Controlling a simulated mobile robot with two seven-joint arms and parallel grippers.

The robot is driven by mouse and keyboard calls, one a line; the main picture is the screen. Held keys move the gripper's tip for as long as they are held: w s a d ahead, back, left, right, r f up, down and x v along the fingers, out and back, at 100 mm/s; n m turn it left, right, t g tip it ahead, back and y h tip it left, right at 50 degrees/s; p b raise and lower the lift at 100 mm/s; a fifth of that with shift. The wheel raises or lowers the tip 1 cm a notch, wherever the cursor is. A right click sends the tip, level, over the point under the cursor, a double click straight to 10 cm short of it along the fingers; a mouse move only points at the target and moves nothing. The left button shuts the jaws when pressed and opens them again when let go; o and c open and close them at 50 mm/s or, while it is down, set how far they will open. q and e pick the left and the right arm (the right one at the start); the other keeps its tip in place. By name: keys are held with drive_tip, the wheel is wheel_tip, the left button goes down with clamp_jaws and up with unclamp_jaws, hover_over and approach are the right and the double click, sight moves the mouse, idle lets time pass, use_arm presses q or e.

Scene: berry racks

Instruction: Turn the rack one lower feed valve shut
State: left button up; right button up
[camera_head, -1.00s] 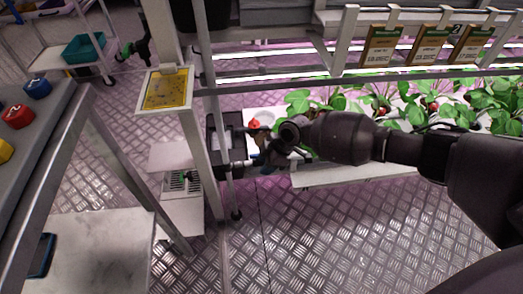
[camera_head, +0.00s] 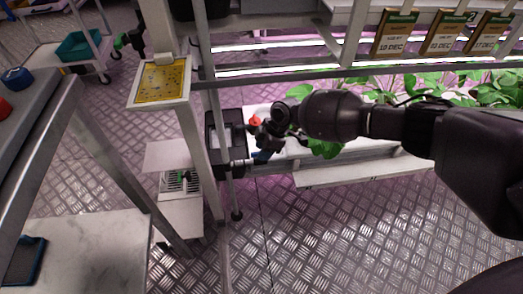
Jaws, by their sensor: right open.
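My right gripper (camera_head: 262,136) reaches in from the right, low beside the rack's near post. It is open and I see nothing held in it. I cannot tell whether the fingers touch either piece. My left gripper is not in view.
A white planted gutter (camera_head: 350,165) runs right behind my arm. A rack post (camera_head: 226,150) and a dark box (camera_head: 224,140) stand just left of the gripper. A yellow card (camera_head: 161,82) hangs nearby. A grey table (camera_head: 55,110) is at left. Open metal floor (camera_head: 330,235) lies in front.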

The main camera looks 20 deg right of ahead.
drive_tip(key=shift+w+a+f, duration=0.1)
drive_tip(key=shift+a+f, duration=0.05)
drive_tip(key=shift+f, duration=0.1)
drive_tip(key=shift+c, duration=0.4)
clamp_jaws()
